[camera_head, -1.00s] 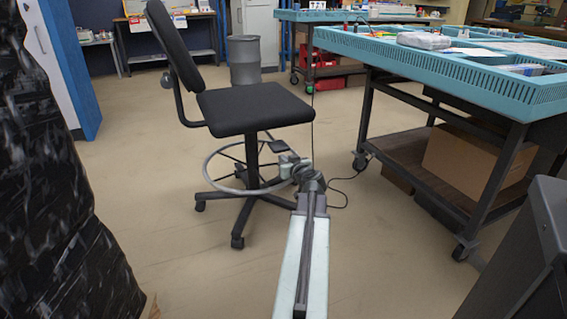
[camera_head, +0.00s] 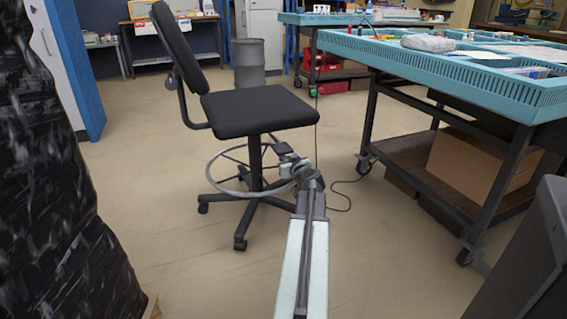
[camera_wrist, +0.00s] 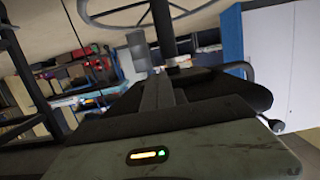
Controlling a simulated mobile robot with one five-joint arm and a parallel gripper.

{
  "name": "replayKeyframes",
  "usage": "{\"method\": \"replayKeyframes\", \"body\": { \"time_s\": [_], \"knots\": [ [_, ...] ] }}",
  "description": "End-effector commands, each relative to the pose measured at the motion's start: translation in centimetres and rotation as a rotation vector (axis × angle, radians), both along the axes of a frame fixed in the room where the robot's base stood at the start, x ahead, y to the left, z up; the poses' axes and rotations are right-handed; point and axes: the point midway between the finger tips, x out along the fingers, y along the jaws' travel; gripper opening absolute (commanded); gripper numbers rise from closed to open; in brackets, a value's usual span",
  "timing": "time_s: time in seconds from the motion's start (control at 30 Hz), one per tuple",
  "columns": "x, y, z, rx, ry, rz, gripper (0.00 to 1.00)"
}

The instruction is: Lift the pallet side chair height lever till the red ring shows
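The black chair (camera_head: 260,110) stands left of the table, with a grey foot ring (camera_head: 222,160) around its column. A small dark paddle, which looks like the height lever (camera_head: 281,148), shows under the seat's right side. My gripper (camera_head: 290,162) is right beside or just below it, right of the column; contact is unclear. I cannot make out a red ring.
A teal-topped workbench (camera_head: 450,75) on castors stands to the right, with a cardboard box (camera_head: 480,165) on its lower shelf. A black-wrapped stack (camera_head: 50,190) fills the left edge. A grey bin (camera_head: 249,62) stands behind the chair. The floor between is open.

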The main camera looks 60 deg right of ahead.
Motion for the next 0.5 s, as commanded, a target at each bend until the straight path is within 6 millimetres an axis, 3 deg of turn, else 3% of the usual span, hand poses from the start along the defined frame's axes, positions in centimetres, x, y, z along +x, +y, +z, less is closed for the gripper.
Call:
{"method": "replayKeyframes", "body": {
  "time_s": [0.5],
  "knots": [
    [1.2, -1.0, -0.3, 0.0, 0.0, 0.0, 0.0]
  ]
}}
